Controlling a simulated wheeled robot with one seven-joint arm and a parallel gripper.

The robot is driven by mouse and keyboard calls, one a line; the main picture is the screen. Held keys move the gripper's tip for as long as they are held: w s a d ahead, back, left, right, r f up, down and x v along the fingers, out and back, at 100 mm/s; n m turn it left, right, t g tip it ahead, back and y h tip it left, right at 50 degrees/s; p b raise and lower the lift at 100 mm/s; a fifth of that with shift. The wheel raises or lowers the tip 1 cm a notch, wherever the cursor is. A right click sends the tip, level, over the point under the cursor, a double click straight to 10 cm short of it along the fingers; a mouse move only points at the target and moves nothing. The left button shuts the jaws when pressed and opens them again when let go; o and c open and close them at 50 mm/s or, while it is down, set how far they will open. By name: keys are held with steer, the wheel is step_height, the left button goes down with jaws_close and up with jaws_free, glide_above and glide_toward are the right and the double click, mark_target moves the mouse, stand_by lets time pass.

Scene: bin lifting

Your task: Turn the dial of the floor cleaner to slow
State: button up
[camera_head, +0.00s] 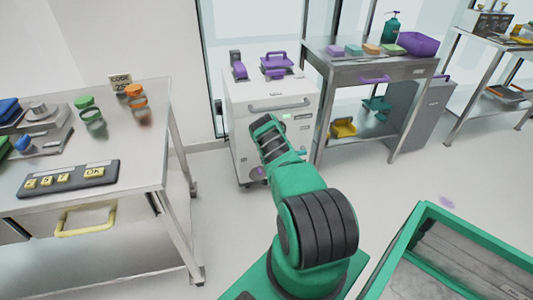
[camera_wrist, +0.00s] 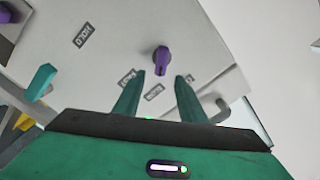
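A purple dial (camera_wrist: 162,58) sits on a pale panel in the wrist view. Small dark labels lie around it, including one label (camera_wrist: 154,93) on the side toward my gripper; their words are too small to read surely. The dial's narrow end points toward my gripper. My gripper (camera_wrist: 160,76) is open and empty, its two green fingers apart, with the dial just beyond and between the tips. My fingertips are hidden there.
Purple items (camera_head: 276,62) stand on the cabinet. A steel table (camera_head: 345,60) with a purple bin (camera_head: 417,44) stands to its right. A left table (camera_head: 140,160) holds a button panel (camera_head: 70,178). A green-rimmed container (camera_head: 405,240) is at lower right. The floor between is mostly clear.

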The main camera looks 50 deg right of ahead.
steer(key=shift+v, duration=1.1)
steer(key=shift+r, duration=0.1)
